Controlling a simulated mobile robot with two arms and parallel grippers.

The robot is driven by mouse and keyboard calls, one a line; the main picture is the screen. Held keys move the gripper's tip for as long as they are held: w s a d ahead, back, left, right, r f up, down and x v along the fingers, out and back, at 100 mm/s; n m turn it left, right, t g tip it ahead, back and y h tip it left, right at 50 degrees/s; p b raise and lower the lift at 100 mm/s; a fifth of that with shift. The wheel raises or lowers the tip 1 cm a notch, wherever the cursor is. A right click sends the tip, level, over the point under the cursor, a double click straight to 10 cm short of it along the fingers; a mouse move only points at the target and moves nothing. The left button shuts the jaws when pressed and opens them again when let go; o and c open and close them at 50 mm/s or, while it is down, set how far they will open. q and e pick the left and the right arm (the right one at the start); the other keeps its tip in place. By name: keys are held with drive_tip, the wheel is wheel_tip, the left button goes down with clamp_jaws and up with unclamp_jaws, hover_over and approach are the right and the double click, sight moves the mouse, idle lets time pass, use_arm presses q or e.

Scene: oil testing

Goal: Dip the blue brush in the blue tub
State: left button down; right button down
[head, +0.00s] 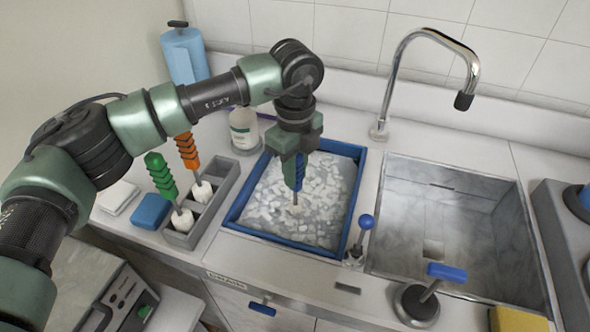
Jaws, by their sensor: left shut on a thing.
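The blue tub (231,223) is a shallow blue-rimmed basin set in the counter, with white chunks and grey liquid or foam inside. My left gripper (297,160) points down over the tub and is shut on the handle of the blue brush (299,172). The brush hangs about upright, with its lower end at the surface of the tub's contents near the middle. I cannot tell how deep the tip is. My right gripper is not in view.
A grey rack (221,203) left of the tub holds a green brush (160,176) and an orange brush (187,150). A sink (450,215) with a tall faucet (432,35) is to the right. A blue-knobbed lever (366,222) stands at the tub's front right corner.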

use_arm(q)
drive_tip(key=shift+r+p, duration=0.3)
drive_tip(key=shift+r, duration=0.25)
drive_tip(key=shift+r+p, duration=2.35)
drive_tip(key=shift+r, duration=2.7)
drive_tip(key=shift+f, duration=0.1)
